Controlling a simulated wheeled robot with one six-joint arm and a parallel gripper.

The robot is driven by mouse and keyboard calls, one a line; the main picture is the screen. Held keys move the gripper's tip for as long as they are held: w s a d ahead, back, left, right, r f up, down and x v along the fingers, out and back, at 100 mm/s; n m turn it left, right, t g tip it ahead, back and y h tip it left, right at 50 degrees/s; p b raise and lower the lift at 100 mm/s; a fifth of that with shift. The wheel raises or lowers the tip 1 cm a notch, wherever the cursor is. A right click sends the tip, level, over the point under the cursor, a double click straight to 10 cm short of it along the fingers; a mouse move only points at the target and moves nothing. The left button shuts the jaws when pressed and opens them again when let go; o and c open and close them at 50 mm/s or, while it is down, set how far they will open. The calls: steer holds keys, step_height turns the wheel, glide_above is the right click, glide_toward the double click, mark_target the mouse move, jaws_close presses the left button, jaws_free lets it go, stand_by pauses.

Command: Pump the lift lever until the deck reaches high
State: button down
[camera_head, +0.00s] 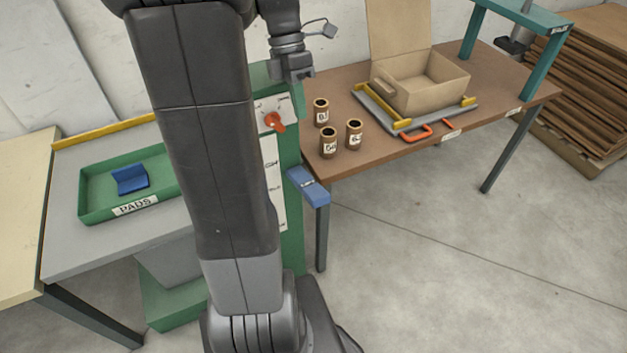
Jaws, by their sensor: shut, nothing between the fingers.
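A white panel (271,165) on the machine's front carries lettering that is partly hidden by my arm; an ending like "GH" shows. I cannot tell the deck's level from this view. A grey top (75,235), perhaps the deck, stands at the left. My gripper (296,78) is shut and empty, pointing down above the machine's top, well above and apart from the blue lever.
A red knob (274,122) sits on the machine's upper panel. A green tray (95,205) marked PADS holds a blue pad (131,179). The brown table (470,100) bears several labelled cores (329,143) and an open carton (432,85). Floor at the lower right is clear.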

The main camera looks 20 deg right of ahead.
mark_target(316, 192)
steer(key=x, duration=1.8)
steer(key=shift+b, duration=0.4)
